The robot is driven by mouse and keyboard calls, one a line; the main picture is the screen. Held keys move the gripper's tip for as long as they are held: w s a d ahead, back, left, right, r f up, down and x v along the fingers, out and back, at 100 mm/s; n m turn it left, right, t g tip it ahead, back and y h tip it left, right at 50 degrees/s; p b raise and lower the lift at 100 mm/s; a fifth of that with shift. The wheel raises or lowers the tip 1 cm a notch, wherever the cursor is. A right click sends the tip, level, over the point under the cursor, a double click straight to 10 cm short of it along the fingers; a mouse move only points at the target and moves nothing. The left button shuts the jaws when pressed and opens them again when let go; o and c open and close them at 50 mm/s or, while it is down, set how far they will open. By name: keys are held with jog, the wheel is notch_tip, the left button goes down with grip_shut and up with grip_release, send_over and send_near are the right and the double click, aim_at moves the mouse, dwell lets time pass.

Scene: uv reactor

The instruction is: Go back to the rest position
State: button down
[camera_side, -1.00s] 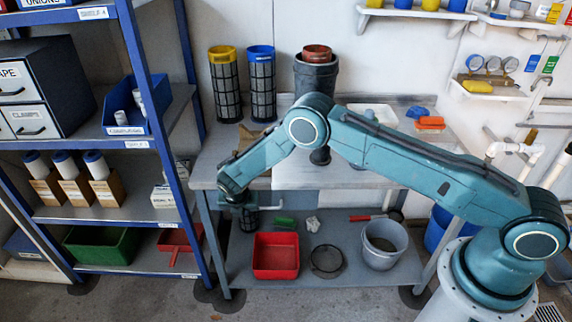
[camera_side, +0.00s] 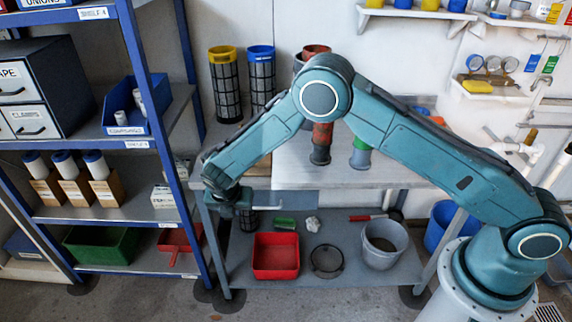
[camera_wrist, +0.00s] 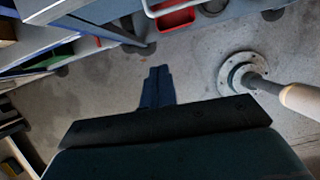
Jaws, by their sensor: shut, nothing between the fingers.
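My gripper (camera_wrist: 158,72) shows in the wrist view with its two dark fingers together, pointing at the bare concrete floor. Nothing shows between them. In the side view, my wrist is low at the left front corner of the grey workbench, beside the blue shelf rack. The fingertips are hard to make out there. My arm arches over the bench, its elbow high in front of the back wall.
The blue rack (camera_side: 150,90) stands close left of my wrist. On the workbench (camera_side: 290,172) are yellow-topped (camera_side: 225,85) and blue-topped (camera_side: 262,85) mesh cylinders. A red bin (camera_side: 276,256) and grey bucket (camera_side: 384,245) sit on its lower shelf. Floor in front is clear.

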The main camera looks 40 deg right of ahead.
jog(key=shift+s+a+r, duration=0.1)
jog(key=shift+r, duration=0.15)
jog(key=shift+r, duration=0.1)
jog(key=s+d+r+m+y, duration=0.1)
jog(key=s+d+r+m, duration=0.3)
jog(key=r, duration=0.5)
jog(key=s+d+r+m, duration=0.3)
jog(key=s+r+m, duration=0.15)
jog(key=r, duration=0.45)
jog(key=s+d+r+m+y, duration=0.1)
jog(key=s+d+r+m, duration=0.3)
jog(key=r, duration=0.5)
jog(key=s+d+r+m+t, duration=0.1)
jog(key=s+d+r+m, duration=0.1)
jog(key=s+m, duration=0.5)
jog(key=s+d+r+m+t+y, duration=0.1)
jog(key=s+d+r+m, duration=0.2)
jog(key=s, duration=1.4)
jog(key=shift+d+r+m+t, duration=0.15)
jog(key=shift+r+m+t, duration=0.3)
jog(key=shift+m, duration=1.4)
jog(key=shift+r, duration=0.1)
